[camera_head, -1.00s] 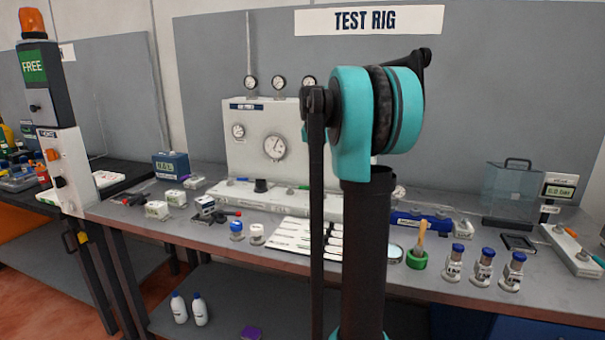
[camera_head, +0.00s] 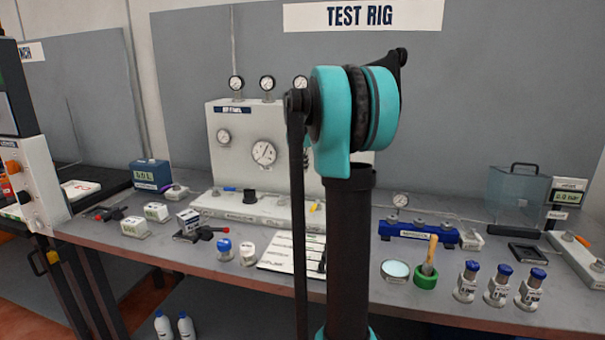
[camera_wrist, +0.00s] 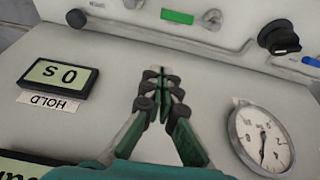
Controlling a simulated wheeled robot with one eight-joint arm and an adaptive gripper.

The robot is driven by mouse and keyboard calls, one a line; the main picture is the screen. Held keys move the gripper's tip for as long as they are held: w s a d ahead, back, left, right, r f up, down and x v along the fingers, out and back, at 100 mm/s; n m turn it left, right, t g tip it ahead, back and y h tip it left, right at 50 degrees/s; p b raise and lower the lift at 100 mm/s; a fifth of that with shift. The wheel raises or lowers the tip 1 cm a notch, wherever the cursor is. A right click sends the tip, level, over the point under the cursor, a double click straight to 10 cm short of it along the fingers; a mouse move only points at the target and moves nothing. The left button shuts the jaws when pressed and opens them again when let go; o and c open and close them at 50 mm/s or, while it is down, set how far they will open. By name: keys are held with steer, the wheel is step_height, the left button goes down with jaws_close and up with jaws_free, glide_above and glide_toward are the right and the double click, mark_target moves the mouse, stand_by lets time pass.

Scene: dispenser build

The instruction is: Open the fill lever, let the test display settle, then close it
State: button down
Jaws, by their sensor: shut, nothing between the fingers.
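My gripper (camera_wrist: 161,76) is shut and empty in the wrist view, its green fingers together over a pale surface. A green handle (camera_wrist: 177,17) lies beyond the fingertips, apart from them. A blue handle (camera_wrist: 311,62) shows at the right edge. In the head view a blue handle (camera_head: 229,188) and a yellow handle (camera_head: 315,207) are on the base of the white test rig (camera_head: 240,207). No readable label marks the fill lever. A small display (camera_wrist: 60,78), beside a HOLD label, shows digits upside down. My arm hides part of the rig and my gripper in the head view.
A black knob (camera_wrist: 279,38) and a round gauge (camera_wrist: 261,137) flank my gripper on the right. In the head view, bottles (camera_head: 498,285), a green cup with a brush (camera_head: 426,276) and a clear box (camera_head: 513,195) stand on the bench's right side.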

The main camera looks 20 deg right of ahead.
mark_target(305, 183)
steer(key=x, duration=0.8)
steer(key=shift+f, duration=0.1)
steer(key=s+a, duration=0.1)
steer(key=s, duration=0.1)
steer(key=shift+s+a+f, duration=0.3)
steer(key=shift+a, duration=0.05)
steer(key=shift+s+a, duration=0.2)
steer(key=shift+s, duration=0.15)
